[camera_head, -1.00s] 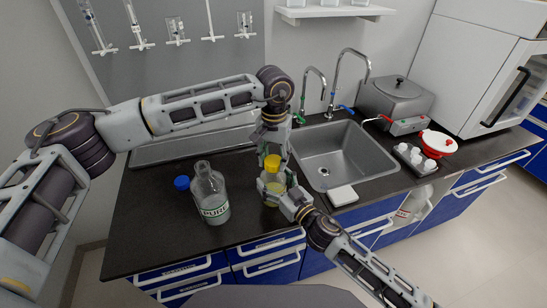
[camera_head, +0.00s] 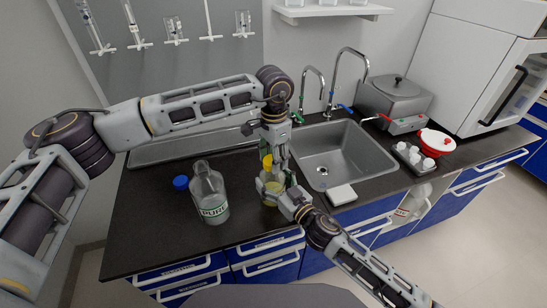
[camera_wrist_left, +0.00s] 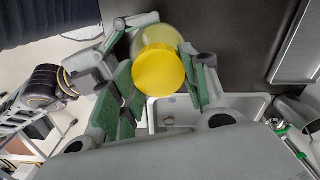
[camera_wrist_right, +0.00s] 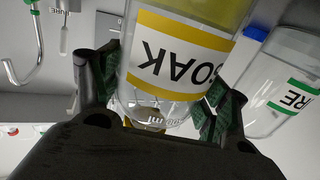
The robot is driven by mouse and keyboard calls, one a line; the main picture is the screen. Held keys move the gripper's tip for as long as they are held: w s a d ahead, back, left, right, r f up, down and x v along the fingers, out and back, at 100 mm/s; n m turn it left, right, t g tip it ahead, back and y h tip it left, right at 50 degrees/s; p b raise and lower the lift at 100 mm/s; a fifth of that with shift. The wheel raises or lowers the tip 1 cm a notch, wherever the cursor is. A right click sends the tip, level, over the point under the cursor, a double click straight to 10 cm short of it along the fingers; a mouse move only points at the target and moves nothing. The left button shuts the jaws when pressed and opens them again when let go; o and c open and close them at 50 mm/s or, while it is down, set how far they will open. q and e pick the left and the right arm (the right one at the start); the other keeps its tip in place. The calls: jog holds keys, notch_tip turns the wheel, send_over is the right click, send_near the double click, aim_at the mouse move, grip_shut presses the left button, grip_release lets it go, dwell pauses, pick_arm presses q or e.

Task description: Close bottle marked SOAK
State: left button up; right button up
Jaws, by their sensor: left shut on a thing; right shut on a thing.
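The SOAK bottle (camera_head: 271,187) is clear with a yellow label and yellowish liquid, upright on the dark counter; its label (camera_wrist_right: 180,55) reads upside down in the right wrist view. My right gripper (camera_wrist_right: 158,100) is shut on the bottle's body from the right. The yellow cap (camera_wrist_left: 158,70) is at the bottle's mouth and also shows in the head view (camera_head: 267,162). My left gripper (camera_wrist_left: 163,85), coming from above, is shut on the cap. Its fingers hide part of the cap in the head view, and I cannot tell how tightly the cap sits.
The counter's left end is clear.

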pick_arm(q)
jog(key=o, duration=0.7)
jog(key=shift+r, duration=2.3)
jog(key=shift+c, duration=0.2)
